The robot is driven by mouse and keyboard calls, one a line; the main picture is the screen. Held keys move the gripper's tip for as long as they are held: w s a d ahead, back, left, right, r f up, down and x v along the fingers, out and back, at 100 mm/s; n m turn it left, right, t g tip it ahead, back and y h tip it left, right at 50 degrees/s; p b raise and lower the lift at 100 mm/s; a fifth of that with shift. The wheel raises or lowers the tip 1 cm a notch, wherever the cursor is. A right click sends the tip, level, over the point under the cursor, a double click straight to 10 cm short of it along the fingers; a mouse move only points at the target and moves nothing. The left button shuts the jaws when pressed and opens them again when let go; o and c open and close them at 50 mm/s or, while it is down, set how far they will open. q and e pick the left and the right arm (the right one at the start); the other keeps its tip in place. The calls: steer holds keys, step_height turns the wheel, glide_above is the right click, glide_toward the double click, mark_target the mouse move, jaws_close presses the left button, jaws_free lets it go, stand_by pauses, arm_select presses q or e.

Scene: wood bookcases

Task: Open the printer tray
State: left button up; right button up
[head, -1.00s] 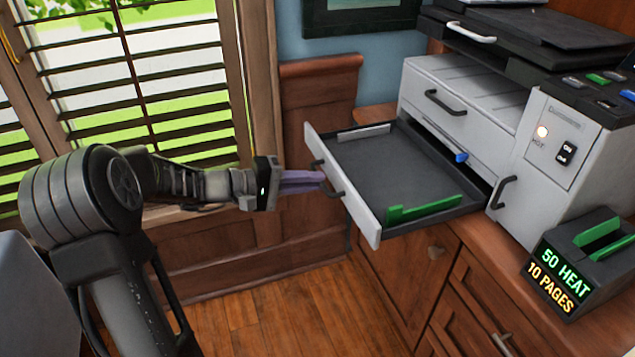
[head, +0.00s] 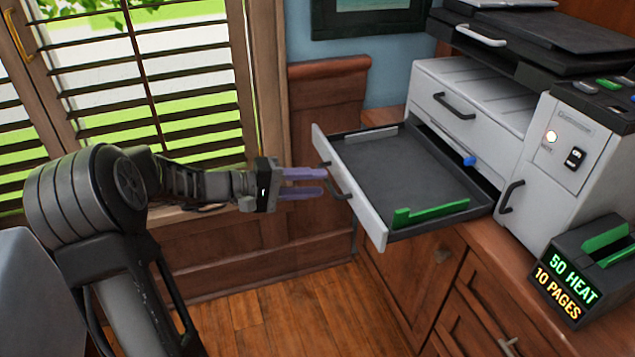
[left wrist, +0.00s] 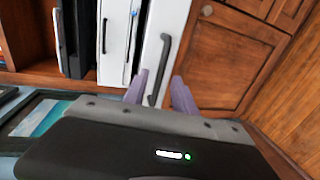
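The printer (head: 470,120) stands on a wooden cabinet at the right. Its tray (head: 390,170) is pulled well out to the left, with a dark floor, a white front panel and a green guide (head: 430,213). The tray's dark handle (head: 338,181) is on the front panel; it also shows in the left wrist view (left wrist: 160,68). My left gripper (head: 324,183) has its two purple fingers spread apart, with the fingertips close to the handle. In the left wrist view the fingers (left wrist: 160,90) stand on either side of the handle's near end. My right gripper is not in view.
A dark box with a lit sign reading 50 HEAT, 10 PAGES (head: 568,283) sits at the right front on the cabinet top. A window with blinds (head: 150,90) is behind my left arm. The floor (head: 270,325) below the tray is clear.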

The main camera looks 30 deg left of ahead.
arm_select(q)
steer(key=v, duration=0.6)
steer(key=shift+s+a, duration=0.15)
stand_by(0.3)
